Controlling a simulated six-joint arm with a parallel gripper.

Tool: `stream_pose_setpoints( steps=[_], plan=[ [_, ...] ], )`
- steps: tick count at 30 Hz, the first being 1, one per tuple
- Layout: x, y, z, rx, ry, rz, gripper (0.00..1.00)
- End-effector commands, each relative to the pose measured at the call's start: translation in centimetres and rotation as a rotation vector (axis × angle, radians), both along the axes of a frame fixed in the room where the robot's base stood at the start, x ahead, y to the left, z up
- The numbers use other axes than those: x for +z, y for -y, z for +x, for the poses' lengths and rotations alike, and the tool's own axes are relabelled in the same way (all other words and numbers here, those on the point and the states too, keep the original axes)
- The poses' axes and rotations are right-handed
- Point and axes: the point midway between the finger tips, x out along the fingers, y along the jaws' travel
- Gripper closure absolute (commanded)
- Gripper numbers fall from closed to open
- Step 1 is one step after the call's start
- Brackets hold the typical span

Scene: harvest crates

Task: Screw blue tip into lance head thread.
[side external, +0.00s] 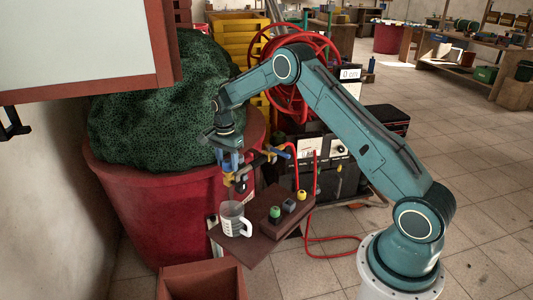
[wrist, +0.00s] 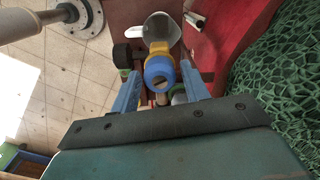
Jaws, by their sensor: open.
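My gripper (side external: 231,163) is open above the brown stand, in front of the red tub. In the wrist view its two blue fingers (wrist: 160,68) stand apart on either side of a blue, ring-like piece (wrist: 160,66) with a dark opening. A yellow body (wrist: 158,47) lies directly behind that piece. They look like the blue tip and lance head, but I cannot tell whether their thread is engaged. In the side view, small green (side external: 275,213), blue-grey (side external: 289,206) and yellow (side external: 302,195) pieces sit on the stand's raised block.
A clear jug (side external: 234,220) stands on the brown stand (side external: 258,248), beside the block. A red tub (side external: 150,205) holding a green net heap is close on the left. A red hose (side external: 335,247) and a dark machine (side external: 325,160) are behind. Open tiled floor lies right.

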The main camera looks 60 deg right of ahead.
Motion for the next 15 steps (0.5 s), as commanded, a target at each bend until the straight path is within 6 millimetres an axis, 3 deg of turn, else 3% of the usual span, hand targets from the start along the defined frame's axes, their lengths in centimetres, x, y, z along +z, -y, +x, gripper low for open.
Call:
stream_pose_setpoints(
  steps=[3,6,15],
  plan=[
    [0.0,0.0,0.0,-0.001,0.0,0.0,0.58],
    [0.0,0.0,0.01,-0.002,0.0,0.0,0.78],
    [0.02,0.0,0.06,-0.04,0.002,0.0,0.79]
  ],
)
